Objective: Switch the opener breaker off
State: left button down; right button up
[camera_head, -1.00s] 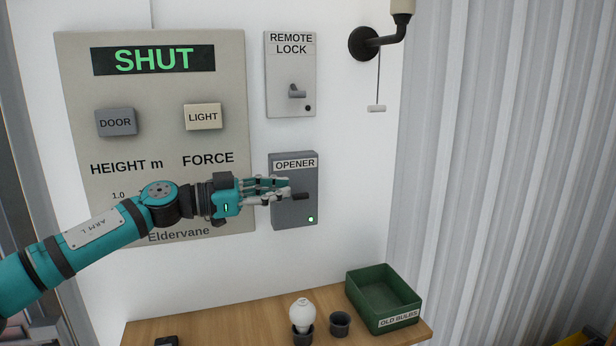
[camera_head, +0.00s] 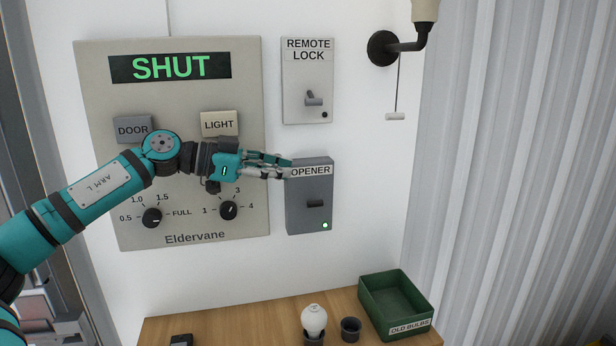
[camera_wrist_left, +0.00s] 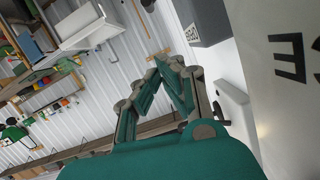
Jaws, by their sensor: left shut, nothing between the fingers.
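The opener breaker (camera_head: 309,220) is a grey box on the white wall, labelled OPENER at its top. Its dark lever (camera_head: 315,203) sticks out at mid-height, and a light (camera_head: 325,225) glows green at its lower right. My left gripper (camera_head: 287,168) is shut and empty, its fingertips at the box's upper left edge by the label, above the lever. Whether they touch the box I cannot tell. In the left wrist view, the closed fingers (camera_wrist_left: 170,68) show below a corner of the grey box (camera_wrist_left: 208,18); the lever is not visible there. My right gripper is not in view.
The Eldervane panel (camera_head: 190,100) is left of the breaker, partly behind my left arm. The remote lock (camera_head: 307,75) is above. A hanging pull cord (camera_head: 396,115) is at upper right. Below, a wooden bench (camera_head: 240,325) holds a bulb (camera_head: 314,320) and green bin (camera_head: 412,308).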

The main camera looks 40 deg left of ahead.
pick_arm(q)
jog(key=p, duration=0.4)
send_over(313, 204)
jog(key=s, duration=0.2)
jog(key=f, duration=0.3)
jog(key=shift+w+f+b, duration=0.35)
jog(key=shift+w+f, duration=0.05)
jog(key=shift+a+f, duration=0.25)
jog(key=shift+f, duration=0.55)
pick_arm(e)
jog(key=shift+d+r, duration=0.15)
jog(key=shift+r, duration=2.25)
pick_arm(q)
jog(key=shift+f, duration=0.15)
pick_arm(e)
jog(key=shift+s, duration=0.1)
pick_arm(q)
jog(key=shift+s+d+m, duration=0.15)
jog(key=shift+d+m, duration=0.05)
jog(key=shift+m, duration=0.2)
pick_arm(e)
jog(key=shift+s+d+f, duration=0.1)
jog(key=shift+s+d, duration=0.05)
